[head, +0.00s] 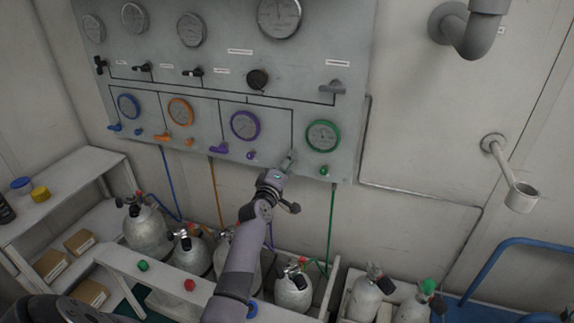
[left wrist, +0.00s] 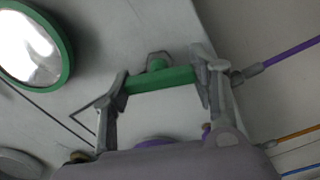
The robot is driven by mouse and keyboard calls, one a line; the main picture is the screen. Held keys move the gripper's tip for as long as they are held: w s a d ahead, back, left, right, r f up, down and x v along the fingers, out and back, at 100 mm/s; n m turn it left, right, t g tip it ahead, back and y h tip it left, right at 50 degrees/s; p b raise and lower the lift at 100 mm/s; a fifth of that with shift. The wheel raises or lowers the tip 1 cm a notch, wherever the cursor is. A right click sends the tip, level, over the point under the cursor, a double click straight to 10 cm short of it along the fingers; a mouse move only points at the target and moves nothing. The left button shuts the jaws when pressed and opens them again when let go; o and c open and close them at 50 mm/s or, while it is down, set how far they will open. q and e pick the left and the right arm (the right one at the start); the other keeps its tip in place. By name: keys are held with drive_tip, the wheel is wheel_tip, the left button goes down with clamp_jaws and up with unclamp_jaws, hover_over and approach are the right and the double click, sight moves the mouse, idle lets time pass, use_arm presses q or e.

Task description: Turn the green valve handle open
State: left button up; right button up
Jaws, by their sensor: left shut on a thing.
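The green valve handle (left wrist: 160,79) is a short green bar on a stem at the panel, seen in the left wrist view. My left gripper (left wrist: 161,82) has one finger at each end of the bar and is shut on it. In the head view my left gripper (head: 288,160) is at the panel's lower edge, left of the green-rimmed gauge (head: 322,135); it hides the handle there. The gauge also shows at the upper left of the left wrist view (left wrist: 66,40). My right gripper is not in view.
The grey panel (head: 215,75) carries blue, orange and purple gauges with matching handles, such as the purple handle (head: 219,148). A small green knob (head: 324,171) is below the green gauge. Gas cylinders (head: 293,290) stand below. A pipe with a cup-like end (head: 521,197) juts out right.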

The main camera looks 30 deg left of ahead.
use_arm(q)
drive_tip(key=shift+n, duration=0.8)
drive_tip(key=o, duration=1.2)
drive_tip(key=shift+s+f, duration=0.1)
drive_tip(key=shift+s, duration=0.05)
drive_tip(key=v, duration=1.1)
drive_tip(key=shift+s, duration=0.35)
